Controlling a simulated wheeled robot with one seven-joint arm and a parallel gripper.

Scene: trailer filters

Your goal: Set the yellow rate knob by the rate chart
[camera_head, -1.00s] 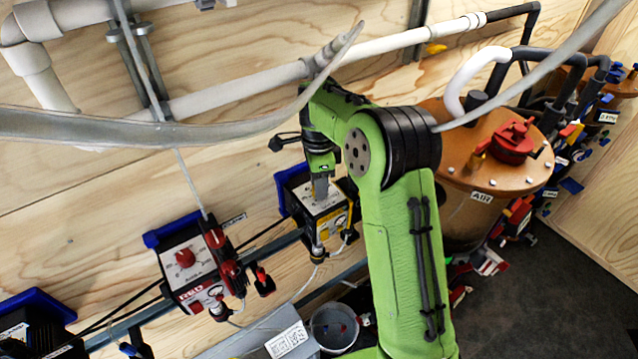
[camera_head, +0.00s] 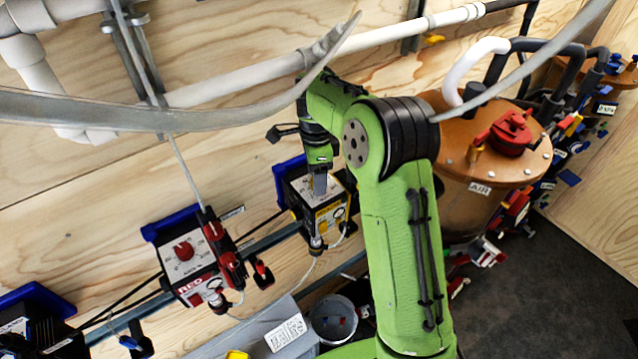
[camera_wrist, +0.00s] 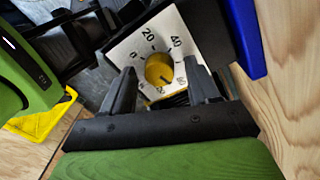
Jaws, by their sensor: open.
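The yellow rate knob (camera_wrist: 158,69) sits on a white dial plate (camera_wrist: 144,42) marked 0, 20 and 40 in the wrist view; its other marks are partly hidden or too small to read. My gripper (camera_wrist: 161,72) is open, with one finger on each side of the knob; I cannot tell whether they touch it. In the head view my gripper (camera_head: 319,184) points down over the yellow-marked pump unit (camera_head: 333,215) and hides its knob. A white printed sheet (camera_head: 286,334) lies on a grey box at the bottom; its text is unreadable and I cannot tell whether it is the rate chart.
A red-marked unit (camera_head: 190,262) with a red knob stands to the left. An orange-lidded tank (camera_head: 480,175) stands to the right, beyond my arm. A blue part (camera_wrist: 244,38) is beside the dial. A pale hose crosses the head view.

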